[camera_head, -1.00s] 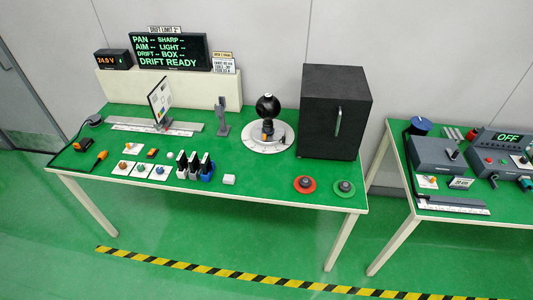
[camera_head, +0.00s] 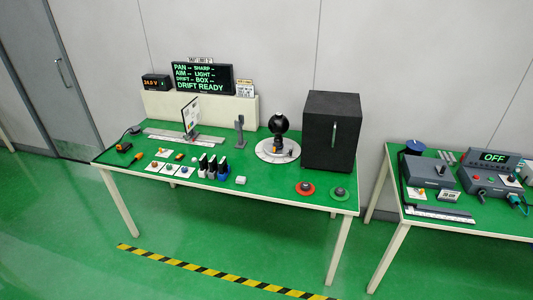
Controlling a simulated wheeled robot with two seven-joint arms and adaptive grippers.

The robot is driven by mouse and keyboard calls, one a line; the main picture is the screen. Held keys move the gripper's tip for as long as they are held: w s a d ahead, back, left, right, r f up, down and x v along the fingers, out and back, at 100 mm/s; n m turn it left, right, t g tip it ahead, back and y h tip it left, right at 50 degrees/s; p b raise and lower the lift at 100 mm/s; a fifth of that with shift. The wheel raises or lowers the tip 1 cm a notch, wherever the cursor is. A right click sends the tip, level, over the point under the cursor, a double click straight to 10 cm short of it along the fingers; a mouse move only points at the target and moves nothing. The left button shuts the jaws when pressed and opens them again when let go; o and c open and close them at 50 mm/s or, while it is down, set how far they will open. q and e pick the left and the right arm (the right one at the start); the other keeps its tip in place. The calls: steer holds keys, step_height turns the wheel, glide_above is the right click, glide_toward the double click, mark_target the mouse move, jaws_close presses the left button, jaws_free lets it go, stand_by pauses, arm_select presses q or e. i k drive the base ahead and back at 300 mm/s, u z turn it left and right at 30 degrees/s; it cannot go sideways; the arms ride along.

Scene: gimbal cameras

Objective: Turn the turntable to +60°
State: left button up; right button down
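The turntable (camera_head: 265,155) is a pale round disc on the green table, left of the black box. A black ball-shaped device (camera_head: 279,124) stands on it, with a small dark part at its base. The scale on the disc is too small to read. Neither of my grippers shows in the head view.
A tall black box (camera_head: 331,132) with a handle stands just right of the turntable. A grey post (camera_head: 240,133) stands to its left. A second table (camera_head: 425,223) stands at the right.

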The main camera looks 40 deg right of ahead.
mark_target(288, 149)
steer(key=u, duration=0.25)
steer(key=i, duration=1.25)
steer(key=z, duration=0.4)
steer(key=i, duration=0.7)
steer(key=z, duration=1.25)
steer(key=i, duration=0.6)
steer(key=z, duration=0.65)
